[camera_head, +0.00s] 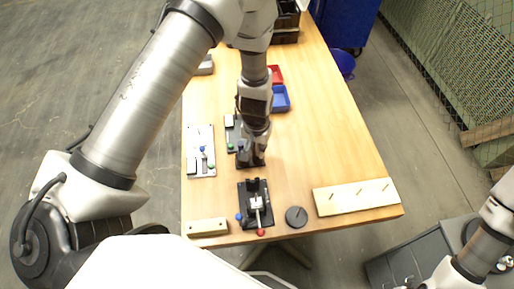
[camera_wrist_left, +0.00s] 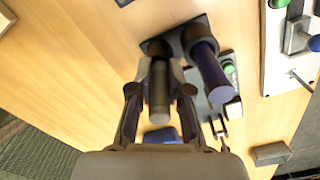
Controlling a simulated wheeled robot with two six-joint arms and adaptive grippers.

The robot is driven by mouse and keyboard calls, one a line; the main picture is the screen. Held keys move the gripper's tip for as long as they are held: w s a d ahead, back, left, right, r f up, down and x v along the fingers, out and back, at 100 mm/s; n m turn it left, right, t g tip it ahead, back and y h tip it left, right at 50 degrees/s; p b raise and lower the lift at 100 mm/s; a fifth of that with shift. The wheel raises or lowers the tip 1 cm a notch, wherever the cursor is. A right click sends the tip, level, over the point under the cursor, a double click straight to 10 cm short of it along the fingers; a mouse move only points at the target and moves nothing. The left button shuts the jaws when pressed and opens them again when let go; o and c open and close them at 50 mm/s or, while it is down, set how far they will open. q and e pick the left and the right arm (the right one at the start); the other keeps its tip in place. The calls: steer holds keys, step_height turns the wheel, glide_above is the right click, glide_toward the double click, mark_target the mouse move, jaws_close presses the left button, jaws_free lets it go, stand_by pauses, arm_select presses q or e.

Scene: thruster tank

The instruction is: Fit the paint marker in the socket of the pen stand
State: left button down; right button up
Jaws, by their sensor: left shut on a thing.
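My left gripper (camera_head: 249,150) is low over the table, beside a small dark stand (camera_head: 258,163). In the left wrist view its fingers (camera_wrist_left: 161,89) are shut on a grey-olive cylinder, which I take to be the paint marker (camera_wrist_left: 159,100). The marker's far end is close to the dark pen stand (camera_wrist_left: 154,47). Whether that end is inside a socket or just above it I cannot tell. A thick dark-blue cylinder (camera_wrist_left: 208,68) stands in a dark ring on the same stand, just right of the marker. My right gripper is not in view.
A dark fixture with a lever and a red knob (camera_head: 261,232) is nearer the table's front edge. A round dark disc (camera_head: 296,216), a pegged board (camera_head: 355,197) and a white switch panel (camera_head: 201,151) lie around. Blue (camera_head: 281,98) and red trays are behind. The table's right middle is clear.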

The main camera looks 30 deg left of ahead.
arm_select(q)
steer(key=shift+f, duration=0.25)
stand_by(0.3)
steer(key=c, duration=1)
jaws_free()
steer(key=shift+r, duration=0.1)
step_height(320, 180, up, 16)
steer(key=p, duration=0.3)
steer(key=shift+s+p, duration=0.15)
steer(key=shift+p, duration=0.2)
